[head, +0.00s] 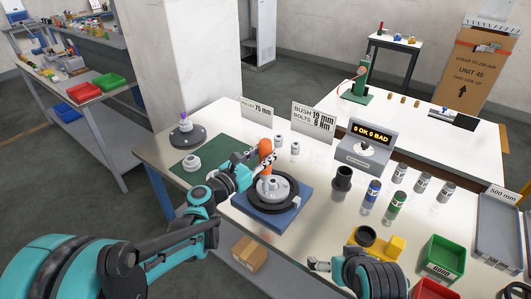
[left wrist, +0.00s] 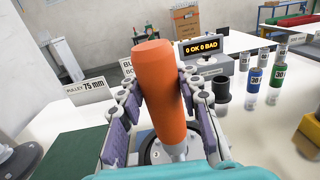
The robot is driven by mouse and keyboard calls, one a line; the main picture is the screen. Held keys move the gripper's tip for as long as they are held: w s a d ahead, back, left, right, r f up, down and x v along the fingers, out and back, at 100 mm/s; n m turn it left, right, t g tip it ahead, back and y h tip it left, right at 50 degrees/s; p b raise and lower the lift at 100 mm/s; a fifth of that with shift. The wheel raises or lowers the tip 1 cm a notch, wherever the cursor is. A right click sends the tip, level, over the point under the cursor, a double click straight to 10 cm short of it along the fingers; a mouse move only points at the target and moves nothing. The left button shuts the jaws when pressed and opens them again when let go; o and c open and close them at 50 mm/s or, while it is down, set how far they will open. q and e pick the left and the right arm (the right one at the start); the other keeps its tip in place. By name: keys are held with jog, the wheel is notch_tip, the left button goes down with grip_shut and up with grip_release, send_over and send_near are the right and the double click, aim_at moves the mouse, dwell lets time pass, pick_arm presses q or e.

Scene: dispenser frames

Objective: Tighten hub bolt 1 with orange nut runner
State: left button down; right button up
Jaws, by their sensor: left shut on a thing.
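The orange nut runner (head: 265,147) is held in my left gripper (head: 259,160), over the hub (head: 271,186). In the left wrist view the nut runner (left wrist: 160,90) stands nearly upright between both finger pads, its grey lower end pointing down at the hub. The hub sits in a black ring on a blue base (head: 262,208). A mark "3" shows on the hub in the left wrist view; bolt 1 and the tool's tip contact cannot be made out. My right gripper (head: 316,263) is low at the table's front edge, its jaw opening unclear.
A display (head: 365,145) reads "0 OK 0 BAD". A black cup (head: 342,179) and several small bottles stand right of the hub. A yellow block (head: 386,246), a green bin (head: 443,258) and a grey tray (head: 499,230) are farther right. A green mat (head: 196,166) lies left.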

aim_at(260, 146)
pick_arm(q)
jog(key=shift+f+b, duration=1.05)
jog(key=shift+f, duration=0.1)
dwell(1.0)
jog(key=shift+s+f, duration=0.1)
dwell(1.8)
dwell(0.4)
jog(key=shift+r+p, duration=0.35)
jog(key=shift+r, duration=0.15)
jog(key=shift+r+p, duration=2)
jog(key=shift+r, duration=0.6)
